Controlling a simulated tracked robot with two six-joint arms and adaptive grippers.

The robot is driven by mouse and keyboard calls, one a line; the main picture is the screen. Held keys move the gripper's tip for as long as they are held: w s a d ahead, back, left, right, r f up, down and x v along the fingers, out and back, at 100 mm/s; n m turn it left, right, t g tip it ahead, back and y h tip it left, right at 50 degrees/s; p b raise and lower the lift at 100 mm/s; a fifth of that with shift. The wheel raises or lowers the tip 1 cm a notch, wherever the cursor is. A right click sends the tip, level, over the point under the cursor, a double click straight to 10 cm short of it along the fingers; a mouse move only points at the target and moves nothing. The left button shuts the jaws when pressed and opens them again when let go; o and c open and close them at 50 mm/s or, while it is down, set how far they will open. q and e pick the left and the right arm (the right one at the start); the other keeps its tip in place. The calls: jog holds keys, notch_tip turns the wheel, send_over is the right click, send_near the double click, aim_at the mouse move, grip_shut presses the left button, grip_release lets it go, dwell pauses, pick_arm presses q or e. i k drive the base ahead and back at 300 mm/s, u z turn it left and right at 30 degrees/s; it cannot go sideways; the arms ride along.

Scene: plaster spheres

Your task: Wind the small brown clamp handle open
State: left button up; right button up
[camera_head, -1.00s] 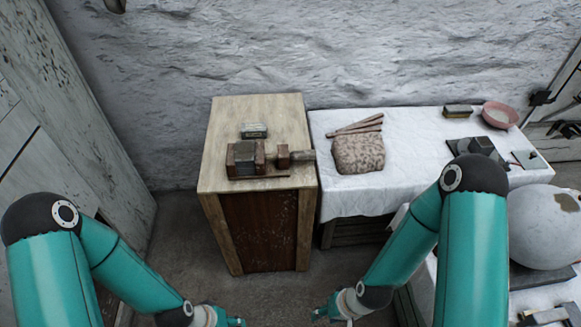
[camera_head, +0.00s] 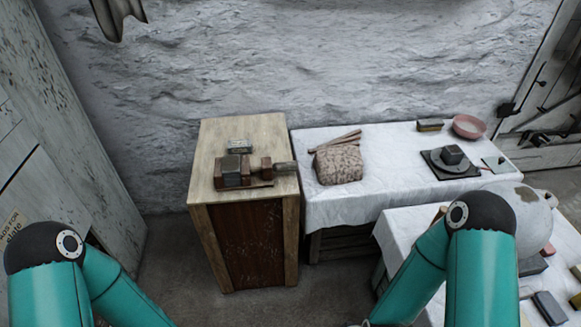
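A small brown clamp (camera_head: 254,172) sits on top of the wooden cabinet (camera_head: 213,139), with a grey block (camera_head: 231,173) at its left side. Its handle (camera_head: 284,168) appears to be the greyish-brown piece sticking out to the right, near the cabinet's right edge. The clamp is too small here to tell how far its jaws stand apart. Both my arms show at the bottom of the head view, well short of the cabinet. Both grippers are below the picture's lower edge, so their fingers are hidden.
A small tin (camera_head: 239,146) lies behind the clamp. A pale sphere (camera_head: 533,222) stands at the right. Floor before the cabinet is clear.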

aim_at(292, 165)
jog(key=z, duration=0.05)
jog(key=i, duration=0.9)
jog(key=u, duration=0.1)
